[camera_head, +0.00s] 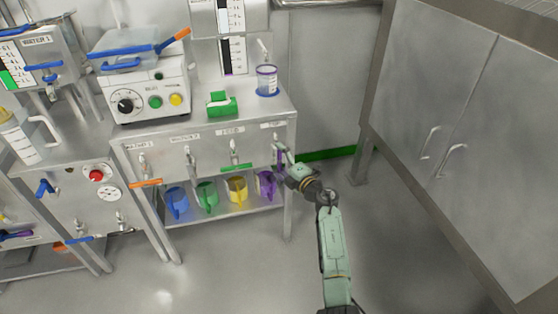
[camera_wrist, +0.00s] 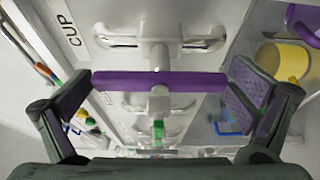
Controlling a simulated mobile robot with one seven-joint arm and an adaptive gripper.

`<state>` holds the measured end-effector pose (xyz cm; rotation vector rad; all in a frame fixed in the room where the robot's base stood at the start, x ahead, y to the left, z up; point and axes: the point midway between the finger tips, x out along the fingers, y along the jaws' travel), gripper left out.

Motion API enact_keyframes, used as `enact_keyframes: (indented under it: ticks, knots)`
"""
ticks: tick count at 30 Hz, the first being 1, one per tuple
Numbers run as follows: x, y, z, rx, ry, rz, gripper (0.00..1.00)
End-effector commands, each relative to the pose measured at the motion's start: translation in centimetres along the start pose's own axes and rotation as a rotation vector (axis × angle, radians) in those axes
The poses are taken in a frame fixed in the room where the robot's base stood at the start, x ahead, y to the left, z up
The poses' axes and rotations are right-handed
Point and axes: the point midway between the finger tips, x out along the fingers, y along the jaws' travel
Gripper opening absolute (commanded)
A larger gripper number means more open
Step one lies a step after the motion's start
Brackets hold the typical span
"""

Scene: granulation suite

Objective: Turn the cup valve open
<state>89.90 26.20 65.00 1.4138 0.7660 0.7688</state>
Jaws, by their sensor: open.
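The cup valve has a purple bar handle (camera_wrist: 130,82) on a pale tap body, beside a label (camera_wrist: 72,36) reading CUP in the wrist view. The handle lies crosswise in the picture, between the two fingers of my gripper (camera_wrist: 160,86). The fingers are open, one near each end of the bar; whether either touches it I cannot tell. In the head view my gripper (camera_head: 282,158) is at the rightmost tap on the bench front and hides most of that valve.
Other taps along the bench front have an orange handle (camera_head: 146,183) and a green handle (camera_head: 237,167). Coloured jugs, including a yellow jug (camera_head: 237,189) and a purple jug (camera_head: 266,184), stand on the shelf below. A clear cup (camera_head: 267,80) stands on top. Floor is free right of the bench, before a grey cabinet (camera_head: 430,110).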

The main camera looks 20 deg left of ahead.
Motion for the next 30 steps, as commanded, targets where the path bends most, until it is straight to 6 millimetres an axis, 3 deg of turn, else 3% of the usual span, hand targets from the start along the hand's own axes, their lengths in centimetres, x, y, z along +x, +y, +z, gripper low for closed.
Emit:
enact_keyframes:
  ticks: [5, 19, 24, 30]
  knots:
    - [-1.4, 0.0, 0.1, 0.002, -0.004, 0.002, 1.00]
    - [-10.5, 0.0, 0.1, 0.001, -0.004, 0.001, 1.00]
    - [-11.8, 0.0, 0.0, 0.000, -0.002, 0.000, 1.00]
    - [-12.0, 0.0, 0.0, 0.000, 0.000, 0.000, 1.00]
